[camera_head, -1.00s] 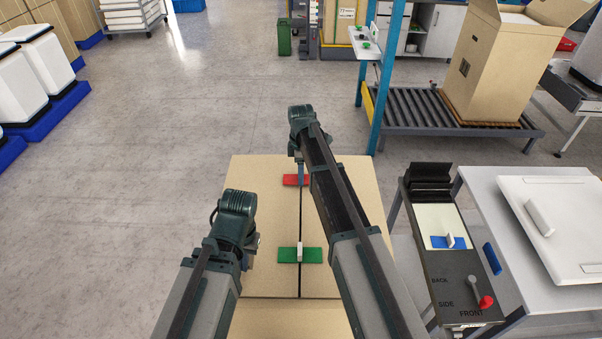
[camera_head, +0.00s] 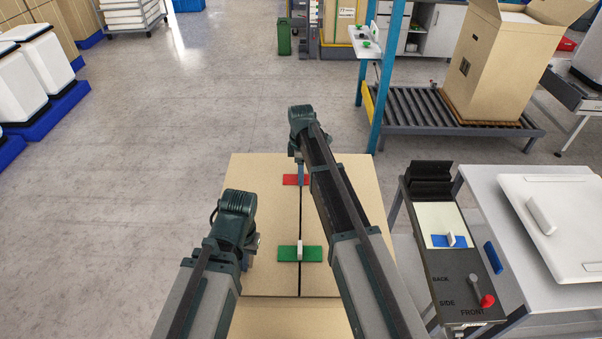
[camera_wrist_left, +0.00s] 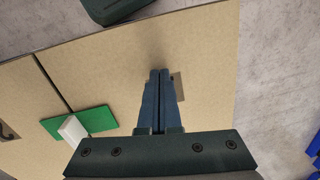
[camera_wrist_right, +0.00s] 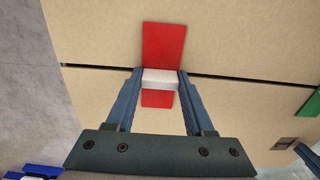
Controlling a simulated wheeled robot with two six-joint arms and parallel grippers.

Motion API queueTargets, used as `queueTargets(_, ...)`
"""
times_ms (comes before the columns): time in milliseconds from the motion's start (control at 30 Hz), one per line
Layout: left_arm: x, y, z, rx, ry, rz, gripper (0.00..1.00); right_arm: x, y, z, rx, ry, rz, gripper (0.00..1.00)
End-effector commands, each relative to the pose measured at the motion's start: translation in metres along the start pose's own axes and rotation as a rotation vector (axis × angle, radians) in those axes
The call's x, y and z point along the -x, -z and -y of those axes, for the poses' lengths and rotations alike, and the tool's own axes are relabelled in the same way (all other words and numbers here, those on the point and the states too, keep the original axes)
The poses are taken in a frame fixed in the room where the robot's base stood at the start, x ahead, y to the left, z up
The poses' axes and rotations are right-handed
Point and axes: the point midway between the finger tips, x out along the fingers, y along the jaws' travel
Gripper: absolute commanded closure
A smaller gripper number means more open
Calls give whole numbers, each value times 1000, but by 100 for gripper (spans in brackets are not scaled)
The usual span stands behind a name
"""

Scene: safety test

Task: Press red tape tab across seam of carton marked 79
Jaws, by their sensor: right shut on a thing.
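The carton (camera_head: 270,215) stands in front of me with a dark seam running away from me along its top. No number 79 is readable. The red tape tab (camera_head: 289,180) lies across the seam near the far end; it shows larger in the right wrist view (camera_wrist_right: 164,42). My right gripper (camera_wrist_right: 158,74) is shut on the tab's white grip block (camera_wrist_right: 160,79). Whether the tab is fully pressed against the cardboard cannot be told. My left gripper (camera_wrist_left: 159,72) is shut and empty above the carton's left half; its fingertips are hidden in the head view.
A green tab (camera_head: 287,254) with a white block lies across the seam closer to me. A dispenser (camera_head: 455,285) with a blue tab (camera_head: 441,242) and a red-knobbed lever stands to the right, beside a grey table (camera_head: 520,255). Floor left of the carton is clear.

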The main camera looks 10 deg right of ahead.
Motion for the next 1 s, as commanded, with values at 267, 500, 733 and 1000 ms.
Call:
queueTargets(267, 0, 0, 0, 0, 0, 0, 100, 0, 0, 0, 0, 1, 0, 38)
queueTargets(500, 0, 0, 0, 0, 0, 0, 100, 0, 0, 0, 0, 1, 0, 12)
queueTargets(733, 0, 0, 0, 0, 0, 0, 100, 0, 0, 0, 0, 0, 0, 0)
queueTargets(1000, 2, 0, 0, 0, 0, 0, 100, 2, 0, 0, 0, 0, 0, 0)
